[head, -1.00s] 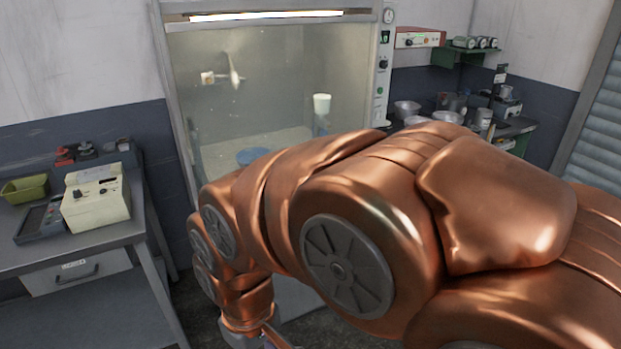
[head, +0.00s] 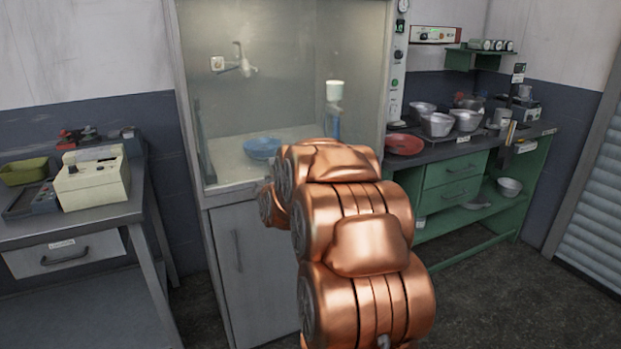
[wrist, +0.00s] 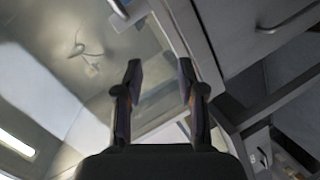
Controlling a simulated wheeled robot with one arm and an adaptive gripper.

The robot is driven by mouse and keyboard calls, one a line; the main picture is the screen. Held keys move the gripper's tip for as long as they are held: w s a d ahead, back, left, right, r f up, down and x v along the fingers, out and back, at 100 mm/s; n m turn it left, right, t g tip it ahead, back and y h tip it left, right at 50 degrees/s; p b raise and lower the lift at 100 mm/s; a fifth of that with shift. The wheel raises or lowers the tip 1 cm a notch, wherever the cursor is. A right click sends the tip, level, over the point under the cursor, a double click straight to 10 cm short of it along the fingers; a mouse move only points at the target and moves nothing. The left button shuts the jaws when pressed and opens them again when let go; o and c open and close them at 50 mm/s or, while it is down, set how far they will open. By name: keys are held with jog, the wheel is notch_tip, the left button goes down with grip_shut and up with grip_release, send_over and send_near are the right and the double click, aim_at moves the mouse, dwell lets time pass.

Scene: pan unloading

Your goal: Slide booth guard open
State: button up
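The booth (head: 190,120) stands ahead in the head view, its front covered by a hazy, see-through guard (head: 290,105). The guard also shows in the wrist view (wrist: 60,55), speckled and behind the fingers. My gripper (wrist: 160,85) is open and empty in the wrist view, its two fingers apart near the booth's lower side edge. In the head view my arm hides the gripper and part of the booth's lower front. A bar handle (wrist: 133,14) shows at the top of the wrist view; I cannot tell whether it belongs to the guard or the cabinet below.
A blue pan (head: 262,148) and a white-topped bottle (head: 335,105) show inside the booth. A grey table (head: 85,230) with a beige device (head: 92,180) stands left. A green bench (head: 450,175) with a red pan (head: 404,144) and several bowls stands right. Floor at right is clear.

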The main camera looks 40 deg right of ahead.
jog(key=s+d+f+n+t+h+b, duration=0.15)
jog(key=d+h+b, duration=0.4)
jog(key=d, duration=1.15)
jog(key=shift+t+h, duration=0.25)
jog(key=shift+h, duration=0.3)
jog(key=shift+p+x, duration=0.75)
jog(key=shift+x, duration=2.55)
jog(key=shift+w+a, duration=0.15)
jog(key=shift+a, duration=0.05)
grip_shut()
